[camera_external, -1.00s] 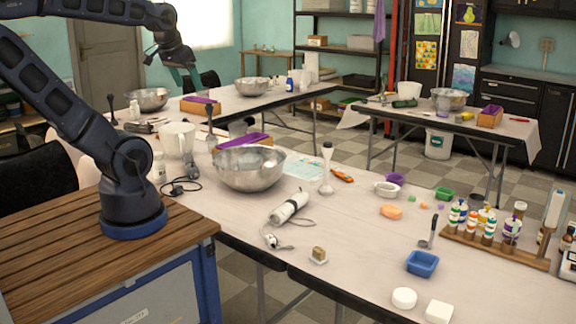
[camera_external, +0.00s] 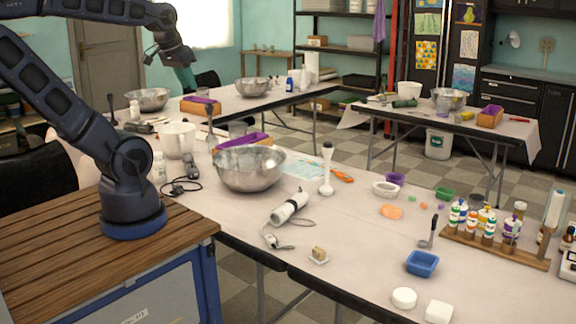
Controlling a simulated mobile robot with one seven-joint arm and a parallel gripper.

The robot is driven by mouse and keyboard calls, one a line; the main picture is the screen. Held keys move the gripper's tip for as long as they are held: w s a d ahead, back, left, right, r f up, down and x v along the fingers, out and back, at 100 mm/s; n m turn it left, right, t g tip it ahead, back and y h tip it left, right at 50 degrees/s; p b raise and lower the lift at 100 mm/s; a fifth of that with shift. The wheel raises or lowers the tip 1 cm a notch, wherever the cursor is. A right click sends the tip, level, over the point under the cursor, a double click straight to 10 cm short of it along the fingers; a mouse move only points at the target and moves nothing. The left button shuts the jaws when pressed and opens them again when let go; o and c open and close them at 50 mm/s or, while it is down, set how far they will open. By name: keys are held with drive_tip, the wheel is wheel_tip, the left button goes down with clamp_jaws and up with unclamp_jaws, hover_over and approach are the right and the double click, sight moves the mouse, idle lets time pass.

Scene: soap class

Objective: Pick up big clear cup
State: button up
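A large pale, translucent cup (camera_external: 178,140) stands upright on the near table, left of the big metal bowl. A smaller greyish clear cup (camera_external: 238,129) stands behind that bowl, partly hidden; I cannot tell for certain which cup the task names. My gripper (camera_external: 187,82) is raised in the upper left of the view, above the level of the tabletop and apart from both cups. No held object shows in it. Its fingers are too small and turned too far to show whether they are open.
The metal bowl (camera_external: 249,168) stands right of the pale cup, with a purple tray (camera_external: 243,143) behind it. A white bottle (camera_external: 159,168) and a dark corded tool (camera_external: 192,170) lie close to the cup's front. A hand blender (camera_external: 290,207) lies nearer the front edge.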

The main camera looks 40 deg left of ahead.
drive_tip(key=shift+w, duration=0.15)
drive_tip(key=w+a+f+n+g, duration=0.1)
drive_tip(key=w+a+f+n, duration=0.3)
drive_tip(key=w+f, duration=0.6)
drive_tip(key=w+a+f+n+g, duration=0.1)
drive_tip(key=w+f+n+g, duration=0.1)
drive_tip(key=w+f+n, duration=0.85)
drive_tip(key=shift+n+g, duration=0.25)
drive_tip(key=shift+g, duration=0.05)
drive_tip(key=shift+w+a+f, duration=0.55)
drive_tip(key=shift+w+f, duration=0.6)
drive_tip(key=shift+f, duration=2.35)
drive_tip(key=shift+w+a+f, duration=0.55)
drive_tip(key=shift+w+f, duration=0.6)
drive_tip(key=shift+f, duration=2.35)
drive_tip(key=shift+w+a+f, duration=0.55)
drive_tip(key=shift+w+f, duration=0.6)
drive_tip(key=shift+f, duration=2.35)
clamp_jaws()
